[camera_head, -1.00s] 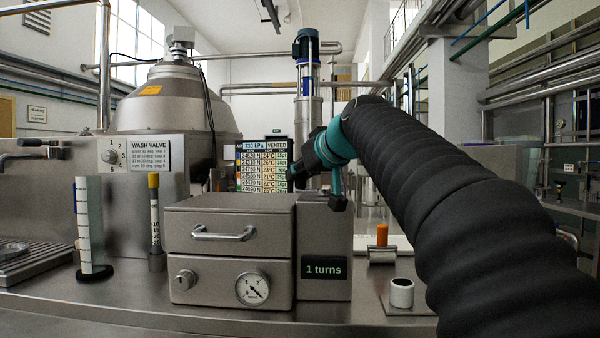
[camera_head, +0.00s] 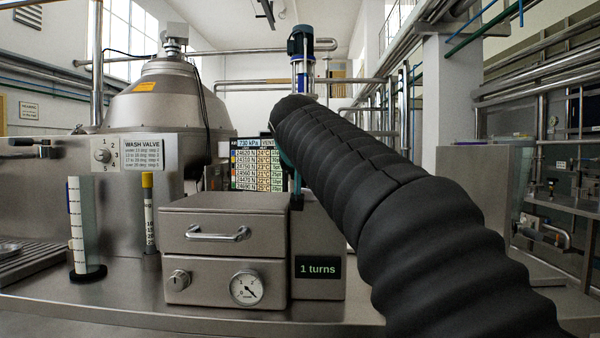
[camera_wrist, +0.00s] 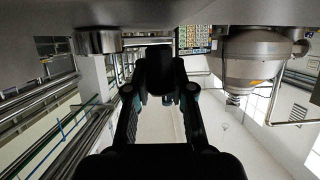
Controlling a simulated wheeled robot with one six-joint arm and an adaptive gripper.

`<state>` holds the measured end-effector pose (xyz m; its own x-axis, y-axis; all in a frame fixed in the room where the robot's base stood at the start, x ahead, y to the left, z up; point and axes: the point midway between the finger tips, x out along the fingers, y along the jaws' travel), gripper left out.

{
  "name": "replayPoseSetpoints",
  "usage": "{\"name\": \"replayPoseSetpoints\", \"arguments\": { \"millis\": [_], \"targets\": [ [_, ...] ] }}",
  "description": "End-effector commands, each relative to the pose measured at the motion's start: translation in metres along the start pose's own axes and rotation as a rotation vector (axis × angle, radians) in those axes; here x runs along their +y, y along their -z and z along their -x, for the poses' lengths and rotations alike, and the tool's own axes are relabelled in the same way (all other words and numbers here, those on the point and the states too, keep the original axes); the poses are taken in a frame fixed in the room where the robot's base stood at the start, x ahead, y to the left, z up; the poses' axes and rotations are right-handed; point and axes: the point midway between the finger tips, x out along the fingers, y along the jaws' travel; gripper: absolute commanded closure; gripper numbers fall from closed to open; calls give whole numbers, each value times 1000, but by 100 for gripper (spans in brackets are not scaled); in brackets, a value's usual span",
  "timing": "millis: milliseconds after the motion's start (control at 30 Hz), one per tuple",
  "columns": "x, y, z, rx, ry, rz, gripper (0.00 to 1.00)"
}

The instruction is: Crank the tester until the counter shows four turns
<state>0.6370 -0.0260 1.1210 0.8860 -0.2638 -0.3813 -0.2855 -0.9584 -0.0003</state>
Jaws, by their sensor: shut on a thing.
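The tester (camera_head: 222,258) is a grey metal box with a taller block (camera_head: 316,228) on its right side. The counter (camera_head: 318,268) on that block reads "1 turns". My black sleeved arm reaches over the block's top and hides most of my gripper in the head view; only slivers of teal show beside it. In the wrist view, my gripper (camera_wrist: 161,98) has its two fingers on either side of a dark rounded piece (camera_wrist: 160,72), which looks like the crank handle, and is shut on it. The rest of the crank is hidden.
A round gauge (camera_head: 249,288) and a drawer handle (camera_head: 218,233) are on the tester's front. A white graduated cylinder (camera_head: 84,228) and a yellow-capped tube (camera_head: 148,212) stand to its left. A screen (camera_head: 258,165) stands behind. My arm covers the bench on the right.

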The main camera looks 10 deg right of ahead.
Motion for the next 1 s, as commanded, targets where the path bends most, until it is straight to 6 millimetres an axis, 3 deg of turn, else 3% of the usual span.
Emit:
{"name": "replayPoseSetpoints", "arguments": {
  "millis": [567, 600, 700, 1000],
  "targets": [
    [1, 0, -1, -1, -25, -11, 100],
    [1, 0, -1, -1, -25, -11, 75],
    [1, 0, -1, -1, -25, -11, 51],
    [1, 0, 0, -1, -25, -11, 51]
  ]
}}
